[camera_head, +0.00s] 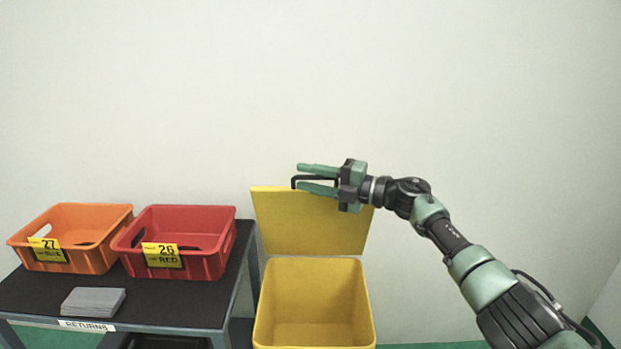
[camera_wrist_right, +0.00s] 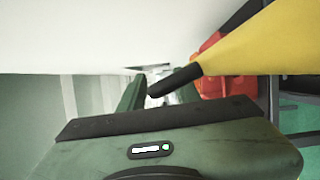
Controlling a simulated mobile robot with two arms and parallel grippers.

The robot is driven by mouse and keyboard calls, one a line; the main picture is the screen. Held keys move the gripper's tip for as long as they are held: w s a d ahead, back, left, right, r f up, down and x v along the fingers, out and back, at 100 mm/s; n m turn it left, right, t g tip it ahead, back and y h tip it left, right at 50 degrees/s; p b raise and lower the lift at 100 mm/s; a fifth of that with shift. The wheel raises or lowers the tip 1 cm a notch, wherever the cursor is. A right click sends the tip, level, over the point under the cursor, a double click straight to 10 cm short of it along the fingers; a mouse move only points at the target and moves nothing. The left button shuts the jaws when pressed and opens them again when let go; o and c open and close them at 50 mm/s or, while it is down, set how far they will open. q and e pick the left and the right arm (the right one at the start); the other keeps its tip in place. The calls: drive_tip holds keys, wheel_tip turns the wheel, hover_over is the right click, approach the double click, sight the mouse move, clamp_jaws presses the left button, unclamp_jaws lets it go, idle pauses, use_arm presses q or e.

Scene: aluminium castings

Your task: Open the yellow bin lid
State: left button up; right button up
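The yellow bin (camera_head: 315,305) stands on the floor right of the table, its mouth uncovered and its inside looking empty. Its yellow lid (camera_head: 310,225) stands raised at the back, close to the wall. A black bar handle (camera_head: 293,183) is at the lid's top edge. My right gripper (camera_head: 318,177) is at this handle, with its green fingers apart, one above and one below the bar. In the right wrist view the handle (camera_wrist_right: 175,80) reaches between the fingers from the lid (camera_wrist_right: 260,48); firm contact is not clear. My left gripper is not in view.
A dark table (camera_head: 180,292) at left bears an orange crate (camera_head: 85,262), a red crate (camera_head: 205,262) and a grey block (camera_head: 93,301). A pale wall is close behind the lid. The space right of the bin is free except for my arm.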

drive_tip(key=shift+d, duration=0.2)
